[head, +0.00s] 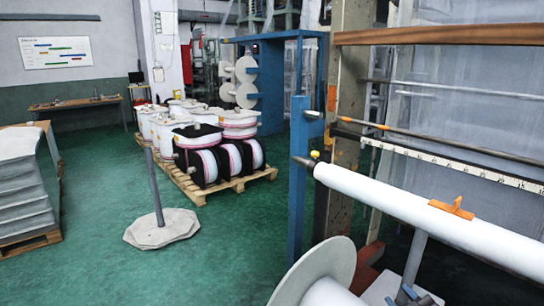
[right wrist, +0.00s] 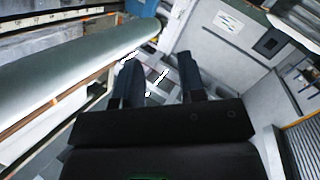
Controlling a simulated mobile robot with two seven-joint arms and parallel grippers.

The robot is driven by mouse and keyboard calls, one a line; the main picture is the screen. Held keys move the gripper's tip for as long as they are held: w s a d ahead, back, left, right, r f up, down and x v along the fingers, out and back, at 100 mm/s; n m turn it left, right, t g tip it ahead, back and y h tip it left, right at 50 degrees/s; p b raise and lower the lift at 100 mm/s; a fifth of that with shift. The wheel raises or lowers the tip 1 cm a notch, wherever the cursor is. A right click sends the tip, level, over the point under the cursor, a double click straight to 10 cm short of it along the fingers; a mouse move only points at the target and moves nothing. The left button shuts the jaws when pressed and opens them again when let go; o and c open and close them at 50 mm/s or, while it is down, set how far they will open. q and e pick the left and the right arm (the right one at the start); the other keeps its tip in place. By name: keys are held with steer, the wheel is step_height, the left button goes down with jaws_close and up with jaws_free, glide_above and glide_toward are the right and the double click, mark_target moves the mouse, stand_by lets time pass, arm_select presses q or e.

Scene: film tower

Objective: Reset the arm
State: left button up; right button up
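My right gripper (right wrist: 160,70) shows in the right wrist view with its two dark fingers apart and nothing between them. An orange tool (head: 452,208) lies on top of that roll. The roll also shows as a long pale cylinder in the right wrist view (right wrist: 70,65), to the left of the fingers. My left gripper is in neither view.
A large white disc-ended spool (head: 318,275) stands at the bottom centre. A blue post (head: 298,180) and machine frame rise behind it. A grey pole on a stone base (head: 160,228) and a pallet of wrapped rolls (head: 205,140) stand left. Green floor between is clear.

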steer(key=s+f+m+g+h, duration=0.3)
steer(key=s+f+m+g, duration=0.2)
steer(key=s+f, duration=1.3)
steer(key=s+m, duration=0.2)
steer(key=s, duration=0.2)
steer(key=shift+a+f, duration=0.4)
stand_by(0.7)
